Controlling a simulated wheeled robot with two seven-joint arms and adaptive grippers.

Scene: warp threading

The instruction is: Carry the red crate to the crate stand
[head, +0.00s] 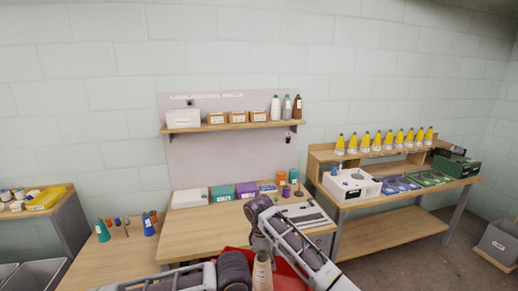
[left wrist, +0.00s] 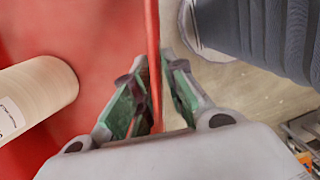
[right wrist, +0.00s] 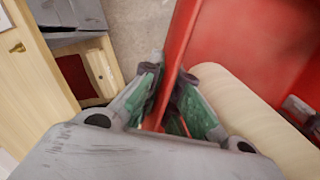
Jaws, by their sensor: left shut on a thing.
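The red crate (head: 290,279) shows at the bottom of the head view, partly hidden by my arms. Pale yarn cones lie in it; one cone (left wrist: 35,100) shows in the left wrist view and one (right wrist: 265,125) in the right. My left gripper (left wrist: 157,95) is shut on the crate's thin red wall, one green-padded finger on each side. My right gripper (right wrist: 168,90) has its fingers on both sides of another part of the wall, apparently pressed against it. In the head view my right gripper (head: 262,243) is beside an upright cone. I cannot identify the crate stand with certainty.
A wooden workbench (head: 190,225) with boxes stands ahead. A grey bin (head: 499,243) sits at far right. Bare floor (head: 420,265) lies at right.

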